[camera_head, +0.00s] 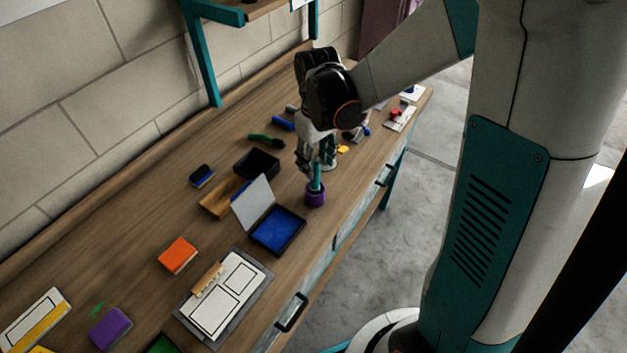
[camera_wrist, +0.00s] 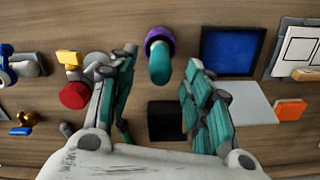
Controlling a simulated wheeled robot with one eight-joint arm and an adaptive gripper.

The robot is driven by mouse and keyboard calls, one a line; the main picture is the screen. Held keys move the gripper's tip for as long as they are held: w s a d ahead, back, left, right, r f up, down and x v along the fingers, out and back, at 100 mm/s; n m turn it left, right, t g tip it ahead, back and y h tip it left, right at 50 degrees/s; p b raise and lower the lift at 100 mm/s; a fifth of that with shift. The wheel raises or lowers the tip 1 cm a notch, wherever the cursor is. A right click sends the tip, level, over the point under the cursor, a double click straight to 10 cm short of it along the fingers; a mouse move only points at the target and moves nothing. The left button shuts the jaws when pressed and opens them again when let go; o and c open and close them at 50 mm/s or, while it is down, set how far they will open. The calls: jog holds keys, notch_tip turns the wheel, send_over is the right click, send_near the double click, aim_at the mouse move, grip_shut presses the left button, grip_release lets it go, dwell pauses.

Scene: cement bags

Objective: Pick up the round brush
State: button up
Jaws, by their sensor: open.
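The item that looks like the round brush (camera_head: 315,196) has a round purple base and an upright teal handle. It stands on the wooden workbench (camera_head: 140,220) near its front edge. In the wrist view the brush (camera_wrist: 159,54) shows at top centre, with its handle pointing toward the camera. My gripper (camera_head: 315,165) is open above the brush, pointing down. In the wrist view the gripper's fingertips (camera_wrist: 162,60) are apart on either side of the handle, with visible gaps. Nothing is held.
A blue ink pad (camera_head: 277,231) with its grey lid raised lies close by. A black open box (camera_head: 257,164) and a green-handled brush (camera_head: 266,140) lie behind. An orange block (camera_head: 178,254) and a clipboard (camera_head: 224,294) are nearer the camera. Red, yellow and blue items crowd the far end.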

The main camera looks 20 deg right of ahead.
aim_at(315, 182)
jog(key=shift+w+a+f+b, duration=0.1)
jog(key=shift+f+b, duration=0.35)
jog(key=shift+f, duration=1.3)
jog(key=shift+w+f+b, duration=0.1)
jog(key=shift+f+b, duration=0.35)
jog(key=shift+f, duration=1.3)
jog(key=shift+r, duration=0.1)
grip_shut()
